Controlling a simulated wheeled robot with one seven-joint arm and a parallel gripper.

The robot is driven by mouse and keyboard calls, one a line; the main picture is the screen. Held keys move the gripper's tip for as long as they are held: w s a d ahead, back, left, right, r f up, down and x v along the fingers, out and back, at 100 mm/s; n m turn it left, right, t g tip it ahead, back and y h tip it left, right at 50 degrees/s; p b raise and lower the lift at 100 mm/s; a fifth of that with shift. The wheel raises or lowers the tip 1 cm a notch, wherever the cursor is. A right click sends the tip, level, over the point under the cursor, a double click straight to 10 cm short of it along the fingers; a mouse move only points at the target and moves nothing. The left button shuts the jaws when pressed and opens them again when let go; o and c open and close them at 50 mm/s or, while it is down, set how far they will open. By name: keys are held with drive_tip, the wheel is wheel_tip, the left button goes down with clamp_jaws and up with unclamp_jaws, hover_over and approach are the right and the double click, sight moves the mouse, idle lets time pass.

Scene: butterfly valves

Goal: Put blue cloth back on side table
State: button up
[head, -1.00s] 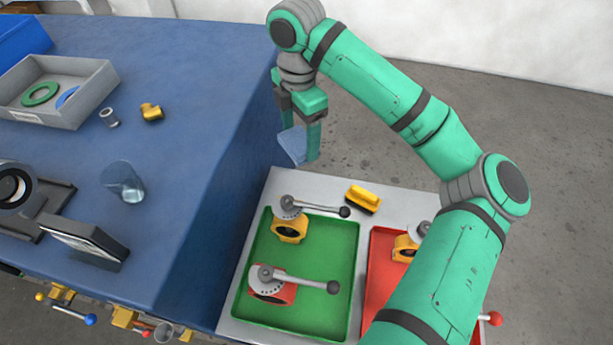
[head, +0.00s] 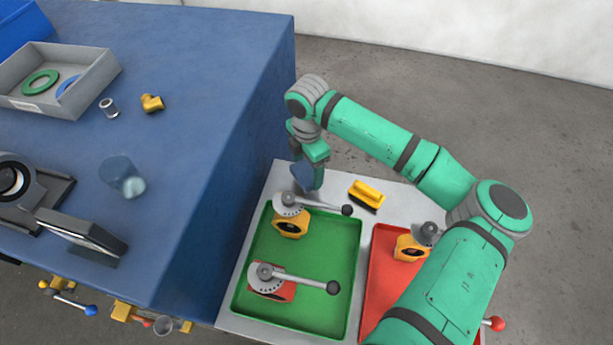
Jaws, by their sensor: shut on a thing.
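The blue cloth (head: 302,176) is a small folded piece held between my gripper's (head: 308,182) fingers. My gripper is shut on it and points down at the back left of the side table (head: 236,300), a light grey top bearing a green tray and a red tray. The cloth hangs low, just behind the rear valve in the green tray. I cannot tell whether it touches the table top.
The green tray (head: 322,262) holds two valves with long handles. A yellow brush (head: 367,195) lies right of my gripper. The red tray (head: 385,262) holds another valve (head: 410,248). The tall blue workbench (head: 225,90) stands close on the left.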

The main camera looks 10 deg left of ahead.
sight(306, 172)
drive_tip(key=shift+s+a+f, duration=0.1)
drive_tip(key=shift+f, duration=0.95)
drive_tip(key=shift+a+f, duration=0.1)
drive_tip(key=shift+f, duration=0.95)
drive_tip(key=shift+f, duration=0.1)
drive_tip(key=o, duration=1)
wheel_tip(306, 172, up, 12)
drive_tip(key=shift+r, duration=0.15)
